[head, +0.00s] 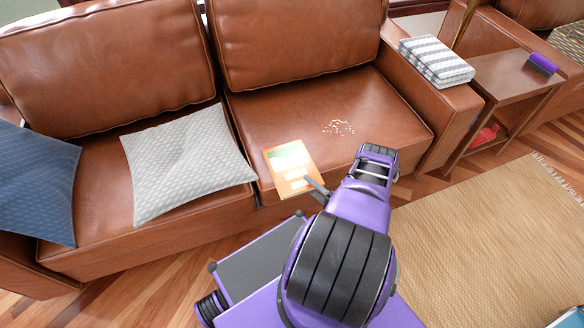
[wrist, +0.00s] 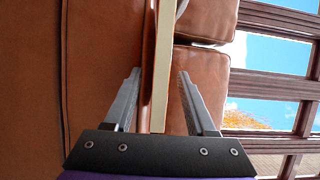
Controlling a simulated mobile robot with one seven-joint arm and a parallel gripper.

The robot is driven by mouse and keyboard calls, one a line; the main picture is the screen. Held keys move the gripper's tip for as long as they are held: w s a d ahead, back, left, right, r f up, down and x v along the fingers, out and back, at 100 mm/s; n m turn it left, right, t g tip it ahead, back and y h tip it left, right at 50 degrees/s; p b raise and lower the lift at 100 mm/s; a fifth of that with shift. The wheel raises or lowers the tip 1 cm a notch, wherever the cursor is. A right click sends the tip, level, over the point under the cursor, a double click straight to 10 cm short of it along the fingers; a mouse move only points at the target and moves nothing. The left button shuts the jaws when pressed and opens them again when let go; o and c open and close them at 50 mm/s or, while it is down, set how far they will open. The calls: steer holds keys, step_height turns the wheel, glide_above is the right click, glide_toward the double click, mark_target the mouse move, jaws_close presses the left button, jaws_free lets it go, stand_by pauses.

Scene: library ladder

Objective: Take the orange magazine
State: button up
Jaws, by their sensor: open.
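The orange magazine (head: 290,168), with green and white on its cover, is at the front edge of the brown sofa's right seat. My gripper (head: 318,190) is at its lower right corner. In the wrist view the magazine (wrist: 161,65) shows edge-on as a thin pale strip with an orange-brown side. It runs between the two fingers of my gripper (wrist: 158,76). The fingers are open, with a gap visible on both sides of the magazine. My arm hides part of the seat front.
A grey-white pillow (head: 185,163) lies left of the magazine, and a blue pillow (head: 38,180) is farther left. Crumbs (head: 338,128) are scattered on the right seat. A striped folded blanket (head: 436,60) lies on the armrest. A side table (head: 500,75) stands at right.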

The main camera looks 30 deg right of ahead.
jaws_close()
stand_by(1.4)
